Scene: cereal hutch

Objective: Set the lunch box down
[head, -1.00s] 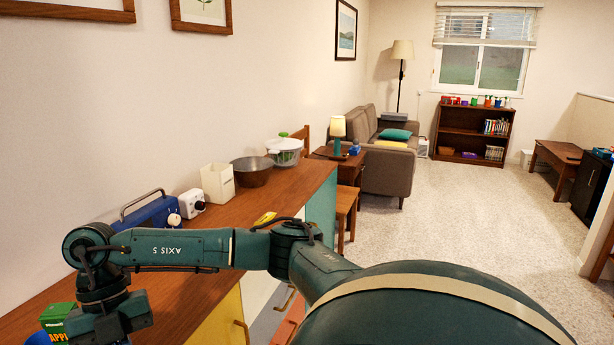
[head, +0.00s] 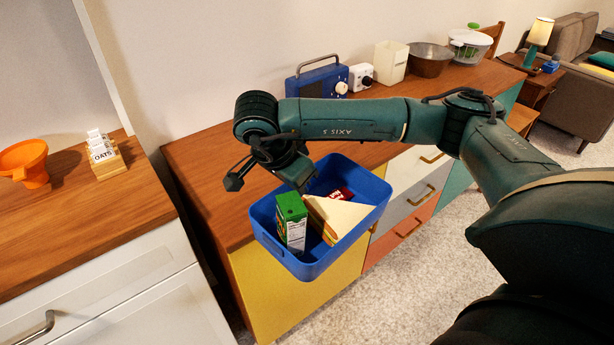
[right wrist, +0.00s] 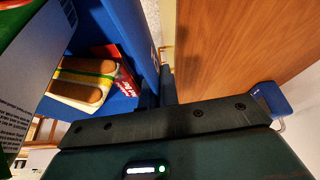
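The blue lunch box (head: 282,252) is an open tub, held in the air at the front edge of the wooden counter, before the yellow cabinet front. It holds a green juice carton (head: 291,222), a sandwich (head: 338,217) and a red packet (head: 341,193). My right gripper (head: 303,180) is at the box's back-left rim. In the right wrist view the gripper (right wrist: 160,95) appears shut on the box's wall (right wrist: 128,40); its fingertips are largely hidden. My left gripper is in neither view.
The wooden counter (head: 220,165) has free room left of the blue radio (head: 318,84). A separate left counter (head: 95,215) holds an orange funnel (head: 25,163).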

